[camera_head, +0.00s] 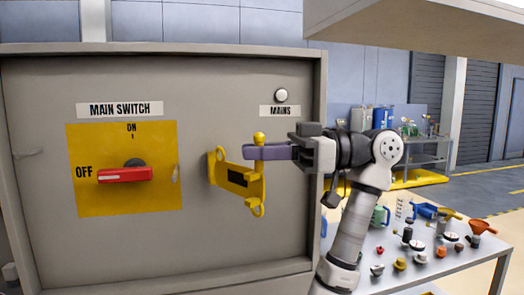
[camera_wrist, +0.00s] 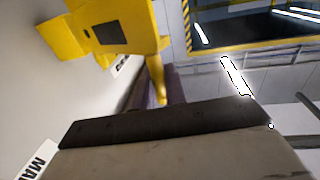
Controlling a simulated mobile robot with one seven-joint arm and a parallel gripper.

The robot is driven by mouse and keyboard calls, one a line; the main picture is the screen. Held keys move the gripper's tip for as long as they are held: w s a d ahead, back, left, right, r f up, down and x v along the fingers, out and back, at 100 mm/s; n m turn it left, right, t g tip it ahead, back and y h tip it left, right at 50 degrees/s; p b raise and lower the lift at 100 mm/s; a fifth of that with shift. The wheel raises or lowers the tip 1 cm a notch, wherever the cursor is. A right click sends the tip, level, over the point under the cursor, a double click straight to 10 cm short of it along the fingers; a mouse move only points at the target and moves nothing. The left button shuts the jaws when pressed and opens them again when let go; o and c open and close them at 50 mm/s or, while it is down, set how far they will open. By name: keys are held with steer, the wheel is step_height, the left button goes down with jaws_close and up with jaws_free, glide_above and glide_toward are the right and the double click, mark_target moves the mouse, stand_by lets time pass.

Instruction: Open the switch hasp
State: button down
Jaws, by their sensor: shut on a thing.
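The yellow switch hasp (camera_head: 236,178) is on the grey cabinet front, right of the yellow switch plate. It has a black label, a round knob on top and a curved loop at its lower right. My gripper (camera_head: 258,152) comes from the right and is shut on the upright right-hand part of the hasp, just below the knob. The hasp also fills the upper left of the wrist view (camera_wrist: 135,15); the grip itself is partly hidden there. The red switch handle (camera_head: 125,174) lies level at OFF on its yellow plate (camera_head: 95,200).
The grey cabinet (camera_head: 230,90) carries a MAIN SWITCH label (camera_head: 120,109) and a white MAINS lamp (camera_head: 281,95). A table (camera_head: 450,268) with funnels, caps and small parts stands at the lower right, behind my arm. A shelf (camera_head: 420,18) overhangs at the upper right.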

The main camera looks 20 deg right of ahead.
steer(key=shift+r, duration=0.1)
stand_by(0.3)
steer(key=c, duration=1.5)
jaws_free()
steer(key=shift+w+a, duration=0.1)
steer(key=shift+a, duration=0.1)
steer(key=shift+d, duration=0.1)
steer(key=s+d+b, duration=0.1)
steer(key=d+b, duration=0.1)
steer(key=d, duration=1.1)
steer(key=shift+s+d, duration=0.35)
steer(key=shift+s, duration=0.05)
